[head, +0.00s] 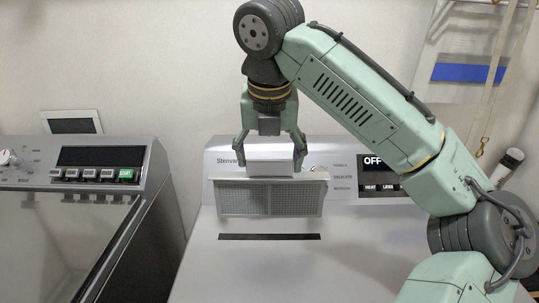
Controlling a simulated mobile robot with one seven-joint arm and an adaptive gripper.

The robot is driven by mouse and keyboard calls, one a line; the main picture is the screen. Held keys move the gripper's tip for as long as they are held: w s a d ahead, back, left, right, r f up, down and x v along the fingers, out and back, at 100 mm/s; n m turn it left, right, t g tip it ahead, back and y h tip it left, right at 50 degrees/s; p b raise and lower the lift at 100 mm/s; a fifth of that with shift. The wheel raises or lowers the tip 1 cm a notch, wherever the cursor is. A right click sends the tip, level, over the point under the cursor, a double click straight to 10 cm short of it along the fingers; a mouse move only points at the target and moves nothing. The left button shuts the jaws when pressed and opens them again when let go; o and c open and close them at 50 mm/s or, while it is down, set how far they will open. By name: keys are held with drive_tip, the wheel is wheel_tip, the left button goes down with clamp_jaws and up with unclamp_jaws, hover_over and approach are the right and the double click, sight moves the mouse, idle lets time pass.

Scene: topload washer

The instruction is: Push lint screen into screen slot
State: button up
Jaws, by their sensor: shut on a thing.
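The lint screen (271,196) is a grey mesh panel with a light handle block on top. It hangs upright, mesh downward, in front of the control panel. My gripper (271,152) points down with its fingers on either side of the handle, shut on it. The screen slot (269,237) is a dark narrow strip in the grey top of the machine. It lies below the screen in the picture, with a visible gap between the screen's lower edge and the slot. The screen looks roughly parallel to the slot and centred over it.
The machine's control panel (377,178) with an "OFF" display stands behind the screen. A washer (98,173) with a row of buttons is at the left. A blue and white sheet (468,73) hangs on the wall at the right. The top around the slot is clear.

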sight(269, 177)
drive_tip(key=shift+f+b, duration=1)
drive_tip(key=shift+f, duration=1.7)
drive_tip(key=shift+p, duration=1.25)
